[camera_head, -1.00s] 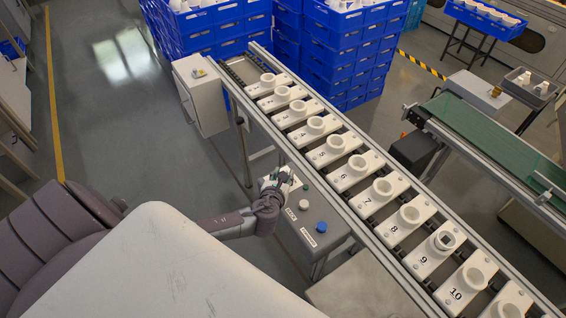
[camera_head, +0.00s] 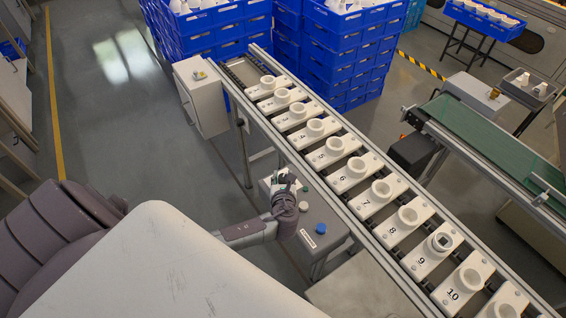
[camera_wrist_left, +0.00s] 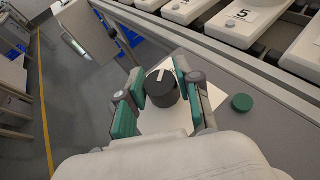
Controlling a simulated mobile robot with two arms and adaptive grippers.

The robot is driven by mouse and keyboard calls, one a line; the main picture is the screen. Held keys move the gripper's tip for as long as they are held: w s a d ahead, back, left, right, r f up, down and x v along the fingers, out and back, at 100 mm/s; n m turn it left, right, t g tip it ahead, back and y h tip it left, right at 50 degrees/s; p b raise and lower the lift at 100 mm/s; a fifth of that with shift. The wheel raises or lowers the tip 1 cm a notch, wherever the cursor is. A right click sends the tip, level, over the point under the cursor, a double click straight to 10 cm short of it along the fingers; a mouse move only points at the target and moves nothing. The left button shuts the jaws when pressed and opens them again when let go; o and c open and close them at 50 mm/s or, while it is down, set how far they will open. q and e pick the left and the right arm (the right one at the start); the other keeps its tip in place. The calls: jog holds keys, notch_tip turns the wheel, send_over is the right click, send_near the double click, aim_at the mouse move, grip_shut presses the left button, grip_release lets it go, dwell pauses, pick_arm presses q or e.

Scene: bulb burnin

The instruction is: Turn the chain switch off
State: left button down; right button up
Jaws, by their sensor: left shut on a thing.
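The chain switch (camera_wrist_left: 162,92) is a black rotary knob with a white pointer line, on a white plate (camera_wrist_left: 172,118), in the left wrist view. My left gripper (camera_wrist_left: 165,80) has its green-padded fingers on either side of the knob and is shut on it. In the head view my left gripper (camera_head: 283,179) is over the far end of the grey control box (camera_head: 328,243) and hides the knob. The pointer line runs toward the far side in the wrist view. My right gripper is not in view.
A green button (camera_wrist_left: 242,102) sits right of the knob. A white button (camera_head: 303,206) and a blue button (camera_head: 321,228) are on the same box. The conveyor (camera_head: 340,204) with numbered white socket plates runs alongside. A grey cabinet (camera_head: 201,98) stands beyond.

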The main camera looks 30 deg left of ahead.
pick_arm(q)
jog(key=c, duration=0.8)
grip_release()
jog(key=shift+o, duration=0.2)
jog(key=v, duration=1.2)
jog(key=shift+r, duration=0.15)
